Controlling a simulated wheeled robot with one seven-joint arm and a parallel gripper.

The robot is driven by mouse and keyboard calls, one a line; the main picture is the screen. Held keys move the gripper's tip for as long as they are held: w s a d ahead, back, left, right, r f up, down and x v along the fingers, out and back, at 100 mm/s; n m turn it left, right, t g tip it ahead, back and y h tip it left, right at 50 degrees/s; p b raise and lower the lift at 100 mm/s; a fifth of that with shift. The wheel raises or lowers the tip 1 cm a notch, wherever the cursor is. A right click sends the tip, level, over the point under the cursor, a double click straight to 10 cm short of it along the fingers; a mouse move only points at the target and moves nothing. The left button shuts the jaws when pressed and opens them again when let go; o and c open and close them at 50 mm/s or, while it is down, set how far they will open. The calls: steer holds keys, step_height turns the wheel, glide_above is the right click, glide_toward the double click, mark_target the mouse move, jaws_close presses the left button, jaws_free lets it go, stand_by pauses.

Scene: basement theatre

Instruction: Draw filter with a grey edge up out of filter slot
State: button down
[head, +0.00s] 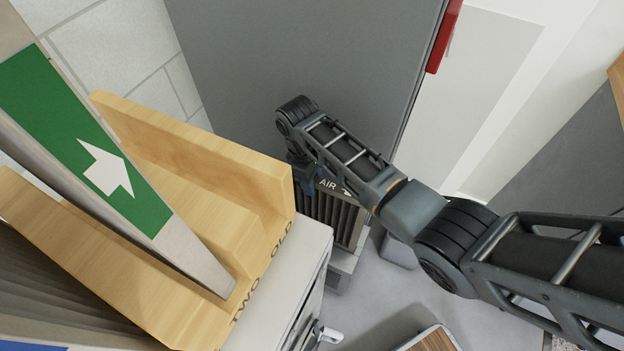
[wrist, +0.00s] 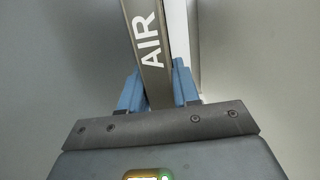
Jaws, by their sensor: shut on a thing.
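The filter (head: 335,215) stands upright in front of the tall grey cabinet in the head view, showing dark pleats and a grey edge marked AIR with an arrow. Its grey edge (wrist: 149,45) runs between the two blue fingers in the wrist view. My gripper (wrist: 158,88) is shut on that edge. In the head view my gripper (head: 308,180) is partly hidden by my arm and the wooden rack. A pale grey housing (head: 344,262) shows below the filter and may be the filter slot. How deep the filter sits in it is hidden.
A wooden rack (head: 200,150) marked TWO OLD stands close on the left on a pale cabinet (head: 300,260). It holds a slanted panel (head: 110,170) with a green label and white arrow. The tall grey cabinet (head: 310,60) rises behind the filter.

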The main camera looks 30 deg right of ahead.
steer(key=shift+r+p, duration=2.1)
steer(key=shift+r, duration=0.15)
steer(key=shift+d, duration=0.1)
